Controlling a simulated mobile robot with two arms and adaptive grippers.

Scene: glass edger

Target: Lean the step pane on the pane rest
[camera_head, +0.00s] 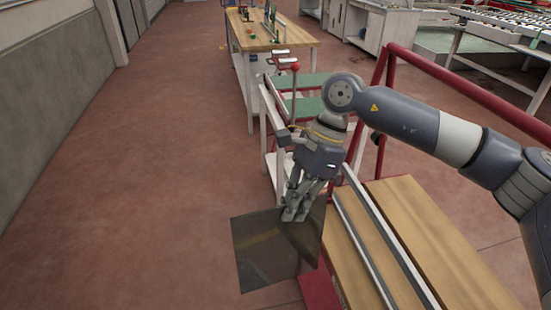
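The step pane (262,255) is a dark, see-through glass sheet. It hangs upright and a little tilted below my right gripper (295,211). The fingers point down and close over its upper edge near the right side. The pane's right part overlaps the left end of a red-framed stand with wooden boards (437,240) and metal rails, which looks like the pane rest. I cannot tell whether the pane touches it. My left gripper is out of view.
A white-legged bench with green strips (305,81) and a red-knobbed lever (295,67) stands just beyond the gripper. A wooden-topped workbench (262,38) is farther back. Red rails (455,82) rise on the right. The red floor (130,190) on the left is clear.

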